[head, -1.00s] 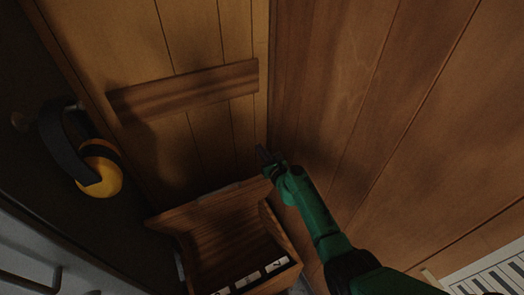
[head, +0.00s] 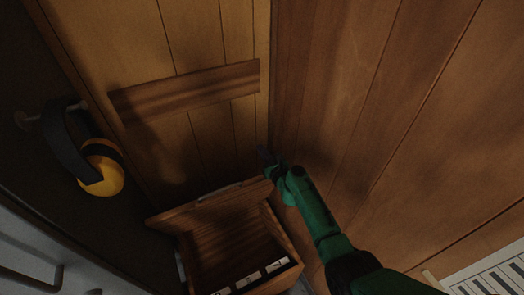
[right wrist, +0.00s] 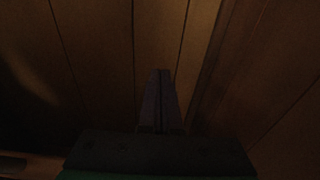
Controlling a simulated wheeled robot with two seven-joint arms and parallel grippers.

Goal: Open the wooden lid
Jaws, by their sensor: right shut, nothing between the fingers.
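The wooden lid (head: 195,211) belongs to a wooden box (head: 292,254) at the bottom middle of the head view. The lid stands raised at the back of the box, and the box's inside shows. A thin grey handle (head: 220,190) lies along the lid's upper edge. My right gripper (head: 264,155) is shut and empty, just above and behind the lid's right corner. Whether it touches the lid cannot be told. In the right wrist view its fingers (right wrist: 161,80) are together in front of wooden boards; the lid cannot be made out there. My left gripper is not in view.
Wooden walls meet in a corner (head: 270,80) close to the gripper. A plank (head: 185,90) is fixed across the back wall. Yellow ear defenders (head: 103,168) hang at the left. White labels (head: 247,281) are on the box front. A white slatted panel (head: 490,275) is at lower right.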

